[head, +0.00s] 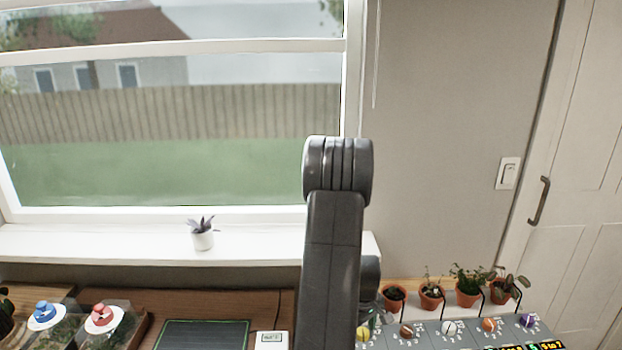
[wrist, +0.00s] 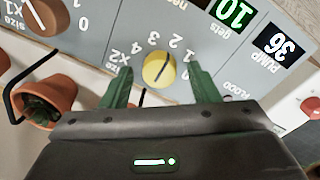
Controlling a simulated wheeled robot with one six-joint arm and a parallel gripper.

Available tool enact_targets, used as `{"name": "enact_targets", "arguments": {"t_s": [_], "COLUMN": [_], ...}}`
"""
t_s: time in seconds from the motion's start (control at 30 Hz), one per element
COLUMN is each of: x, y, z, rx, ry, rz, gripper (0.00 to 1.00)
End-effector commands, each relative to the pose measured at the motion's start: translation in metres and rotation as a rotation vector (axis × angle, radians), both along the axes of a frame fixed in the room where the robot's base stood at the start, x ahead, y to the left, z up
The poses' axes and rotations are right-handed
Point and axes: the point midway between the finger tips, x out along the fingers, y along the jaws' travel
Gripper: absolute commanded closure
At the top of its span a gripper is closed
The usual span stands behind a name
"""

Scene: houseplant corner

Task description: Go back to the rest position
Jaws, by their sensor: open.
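My gripper (wrist: 160,72) shows in the wrist view with its two green fingers apart. A yellow knob (wrist: 157,70) on a grey control panel (wrist: 92,50) appears between the fingertips, with a gap on each side. The knob has a dark pointer line, and numbers are printed around it. In the head view my arm rises in the middle and hides the gripper. The yellow knob also shows there at the bottom (head: 362,334), just right of my arm.
Brown, white, orange and purple knobs line the panel to the right. Several potted plants (head: 468,290) stand behind it. A small white pot (head: 203,240) sits on the windowsill. Blue-topped (head: 46,315) and red-topped (head: 103,318) clear covers stand at left.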

Motion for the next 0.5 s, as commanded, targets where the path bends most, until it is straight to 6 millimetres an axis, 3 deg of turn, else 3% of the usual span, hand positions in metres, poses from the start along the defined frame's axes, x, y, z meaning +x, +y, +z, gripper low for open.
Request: {"name": "enact_targets", "arguments": {"t_s": [0.5], "x": [0.0003], "y": [0.0000], "z": [0.0023], "rx": [0.000], "ry": [0.002], "rz": [-0.396], "gripper": [0.45]}}
